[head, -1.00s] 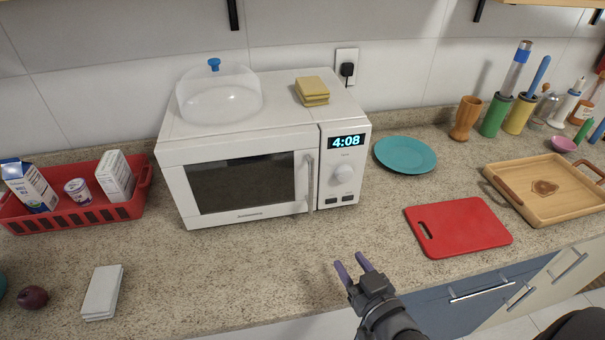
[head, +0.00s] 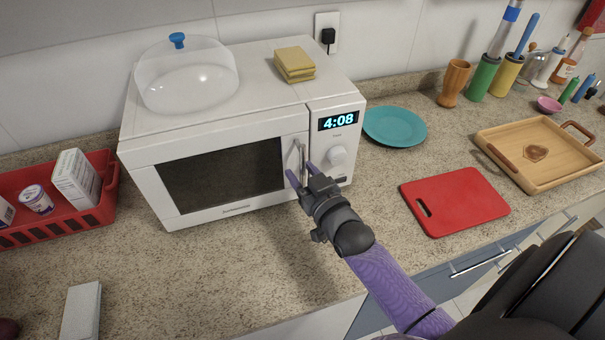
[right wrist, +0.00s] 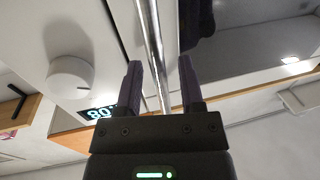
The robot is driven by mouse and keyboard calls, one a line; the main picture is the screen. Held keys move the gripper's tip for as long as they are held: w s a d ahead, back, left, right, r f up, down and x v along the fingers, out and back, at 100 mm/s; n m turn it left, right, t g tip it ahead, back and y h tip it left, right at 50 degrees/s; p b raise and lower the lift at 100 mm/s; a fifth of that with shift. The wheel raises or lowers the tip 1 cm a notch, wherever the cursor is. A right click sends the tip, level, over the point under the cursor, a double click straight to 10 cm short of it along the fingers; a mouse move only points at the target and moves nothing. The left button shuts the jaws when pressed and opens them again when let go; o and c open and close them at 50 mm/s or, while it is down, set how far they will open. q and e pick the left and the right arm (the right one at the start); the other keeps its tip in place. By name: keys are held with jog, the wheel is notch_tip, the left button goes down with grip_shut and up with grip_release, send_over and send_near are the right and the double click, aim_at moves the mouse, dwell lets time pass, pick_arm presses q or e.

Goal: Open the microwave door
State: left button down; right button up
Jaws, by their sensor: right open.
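The white microwave (head: 135,155) stands on the counter with its door (head: 225,172) shut. Its vertical metal handle (head: 302,152) is on the door's right side, beside the control panel with the round knob (head: 337,157). My right gripper (head: 301,174) is open at the lower part of the handle. In the right wrist view, the handle (right wrist: 152,50) runs between the two open fingers of the gripper (right wrist: 160,85), with a gap on both sides. The left gripper is out of view.
A clear dome (head: 187,82) and yellow sponges (head: 295,65) sit on top of the microwave. A red basket (head: 100,212) stands at left. A teal plate (head: 395,126), red cutting board (head: 460,200) and wooden tray (head: 535,175) lie at right.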

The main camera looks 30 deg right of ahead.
grip_shut()
dwell(1.4)
